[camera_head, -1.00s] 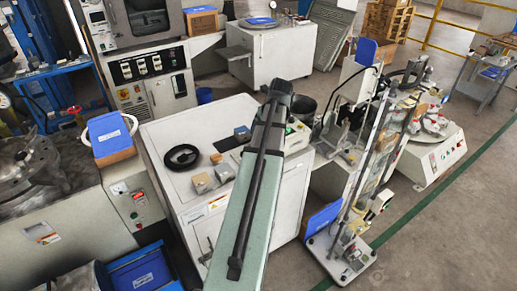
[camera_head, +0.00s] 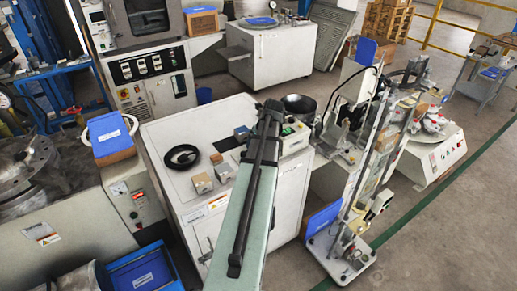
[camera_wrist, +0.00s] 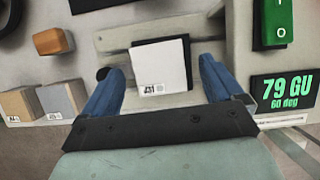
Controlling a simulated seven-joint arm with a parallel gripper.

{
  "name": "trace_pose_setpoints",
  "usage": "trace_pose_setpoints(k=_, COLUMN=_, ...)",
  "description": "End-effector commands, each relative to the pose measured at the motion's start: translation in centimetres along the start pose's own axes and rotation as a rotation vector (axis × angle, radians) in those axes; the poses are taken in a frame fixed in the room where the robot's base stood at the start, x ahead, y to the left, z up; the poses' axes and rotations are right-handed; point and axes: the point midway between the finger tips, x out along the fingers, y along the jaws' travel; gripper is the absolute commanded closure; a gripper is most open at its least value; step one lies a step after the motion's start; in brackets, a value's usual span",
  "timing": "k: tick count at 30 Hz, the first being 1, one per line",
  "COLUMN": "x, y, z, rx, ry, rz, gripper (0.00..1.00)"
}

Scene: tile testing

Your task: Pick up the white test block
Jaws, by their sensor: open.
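The white test block (camera_wrist: 160,68) shows in the wrist view as a white square face with a small printed label at its near edge. A dark side shows along its right. It lies on a pale grey surface (camera_wrist: 120,42) between the two blue fingers of my gripper (camera_wrist: 161,70). The fingers are spread, with a visible gap on each side of the block. In the head view my arm (camera_head: 258,180) hides the block, and the fingertips cannot be made out.
A display reading 79 GU (camera_wrist: 285,95) and a green switch (camera_wrist: 275,22) are close on the right. A tan block (camera_wrist: 20,103), a grey block (camera_wrist: 62,98) and an orange-brown block (camera_wrist: 52,41) lie left.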

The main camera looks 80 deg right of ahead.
Motion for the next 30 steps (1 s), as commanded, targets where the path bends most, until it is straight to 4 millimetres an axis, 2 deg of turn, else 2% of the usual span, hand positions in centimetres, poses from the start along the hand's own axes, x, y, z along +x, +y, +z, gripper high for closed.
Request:
trace_pose_setpoints(k=7, x=2.8, y=0.1, z=-0.2, rx=0.0, ry=0.001, rz=0.001, gripper=0.06)
trace_pose_setpoints(k=16, x=3.1, y=0.1, z=-0.2, rx=0.0, ry=0.0, rz=0.0, gripper=0.07)
trace_pose_setpoints(k=30, x=3.1, y=0.1, z=-0.2, rx=0.0, ry=0.0, rz=0.0, gripper=0.52)
